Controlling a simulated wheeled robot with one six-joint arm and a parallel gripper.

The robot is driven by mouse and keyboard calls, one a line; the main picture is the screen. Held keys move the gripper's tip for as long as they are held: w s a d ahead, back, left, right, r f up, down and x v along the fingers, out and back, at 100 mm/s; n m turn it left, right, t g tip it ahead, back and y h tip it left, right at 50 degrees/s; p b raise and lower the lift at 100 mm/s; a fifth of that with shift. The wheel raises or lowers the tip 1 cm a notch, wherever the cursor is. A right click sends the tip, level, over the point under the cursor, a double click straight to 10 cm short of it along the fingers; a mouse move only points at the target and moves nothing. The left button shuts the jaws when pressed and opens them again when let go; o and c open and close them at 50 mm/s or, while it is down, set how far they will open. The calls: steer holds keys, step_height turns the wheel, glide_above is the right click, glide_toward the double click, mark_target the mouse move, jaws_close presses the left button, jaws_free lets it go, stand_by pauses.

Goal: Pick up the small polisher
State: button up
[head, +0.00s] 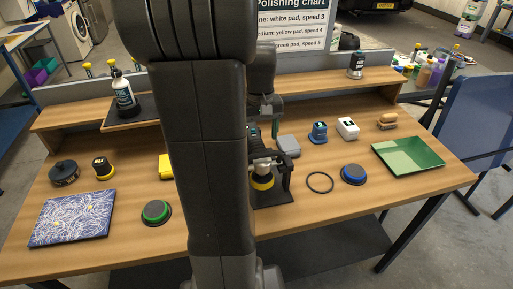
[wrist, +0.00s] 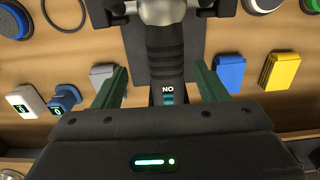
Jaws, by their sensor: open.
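The small polisher (head: 262,172) sits in a black stand (head: 277,200) at the middle of the bench, partly hidden behind my arm. It has a silver head and a yellow-edged pad. My gripper (wrist: 161,84) is open, with one green finger on each side of the handle and a visible gap on both sides. I cannot tell how far the fingertips are above or below the handle.
A green pad (head: 156,211), a blue pad (head: 353,174) and a black ring (head: 320,182) lie near the stand.

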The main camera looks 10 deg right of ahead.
steer(key=f, duration=0.5)
steer(key=shift+a+f, duration=0.15)
steer(key=shift+a, duration=0.2)
steer(key=c, duration=1.4)
step_height(320, 180, up, 10)
steer(key=shift+r, duration=0.1)
steer(key=o, duration=0.8)
jaws_close()
